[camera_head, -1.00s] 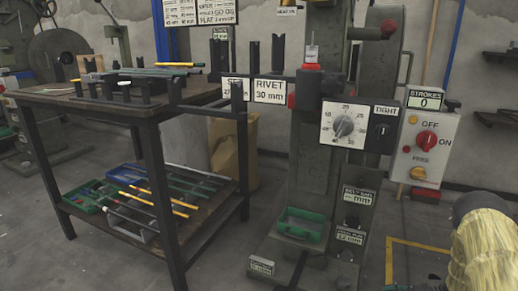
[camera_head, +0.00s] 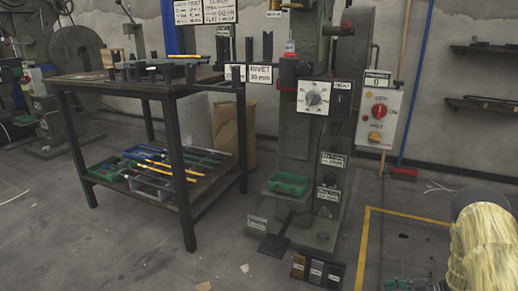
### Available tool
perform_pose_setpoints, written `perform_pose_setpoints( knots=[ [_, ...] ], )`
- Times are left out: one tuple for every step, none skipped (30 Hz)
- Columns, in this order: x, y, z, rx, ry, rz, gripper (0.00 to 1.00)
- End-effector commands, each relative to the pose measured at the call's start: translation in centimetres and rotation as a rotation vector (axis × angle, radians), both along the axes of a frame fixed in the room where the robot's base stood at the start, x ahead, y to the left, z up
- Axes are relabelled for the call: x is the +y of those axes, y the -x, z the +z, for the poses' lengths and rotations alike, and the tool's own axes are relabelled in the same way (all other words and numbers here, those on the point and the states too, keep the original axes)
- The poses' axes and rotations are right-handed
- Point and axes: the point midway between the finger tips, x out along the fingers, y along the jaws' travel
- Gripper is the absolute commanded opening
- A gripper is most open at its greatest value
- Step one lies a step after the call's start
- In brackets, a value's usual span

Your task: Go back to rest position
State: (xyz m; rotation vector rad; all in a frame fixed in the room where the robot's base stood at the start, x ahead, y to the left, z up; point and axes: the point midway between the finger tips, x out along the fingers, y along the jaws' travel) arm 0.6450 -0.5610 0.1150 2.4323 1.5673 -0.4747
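My arm, with a yellowish cover, shows at the lower right edge. Part of my gripper (camera_head: 408,284) shows at the bottom edge beside it, cut off by the frame; its fingers cannot be made out. The green rivet press (camera_head: 297,150) stands upright in the middle. It carries a dial plate (camera_head: 314,97) and a "RIVET 30 mm" sign (camera_head: 261,75). A control box (camera_head: 377,118) with a red knob and an orange button is to its right. My arm is apart from the press, to its right.
A dark two-level table (camera_head: 185,190) with rods and trays stands left of the press. A green tray (camera_head: 287,183) sits low on the press. A pedal block (camera_head: 317,270) lies on the floor before it. Yellow floor lines (camera_head: 364,235) and clear floor are at the right.

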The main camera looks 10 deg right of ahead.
Motion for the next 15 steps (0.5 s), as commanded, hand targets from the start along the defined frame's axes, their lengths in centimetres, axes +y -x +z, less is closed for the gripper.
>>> perform_pose_setpoints(
  knots=[
    [0.8,-0.5,0.3,-0.002,-0.003,-0.012,0.66],
    [1.3,-0.7,0.3,-0.002,-0.005,-0.022,0.66],
    [1.9,-1.0,0.3,-0.002,-0.007,-0.034,0.66],
    [2.3,-1.2,0.3,-0.002,-0.009,-0.043,0.66],
    [2.8,-1.4,0.3,-0.001,-0.010,-0.053,0.66],
    [3.4,-1.7,0.3,0.000,-0.011,-0.069,0.66],
    [3.8,-1.9,0.3,0.000,-0.013,-0.081,0.66],
    [4.3,-2.1,0.3,0.001,-0.015,-0.094,0.66],
    [5.0,-2.4,0.3,0.004,-0.016,-0.111,0.66],
    [5.6,-2.6,0.3,0.007,-0.016,-0.125,0.66],
    [6.1,-2.8,0.3,0.009,-0.018,-0.140,0.66],
    [6.9,-3.0,0.3,0.014,-0.020,-0.161,0.66],
    [7.4,-3.2,0.3,0.018,-0.019,-0.176,0.66],
    [8.2,-3.3,0.3,0.023,-0.022,-0.195,0.66],
    [9.1,-3.6,0.3,0.031,-0.022,-0.220,0.66]
  ],
)
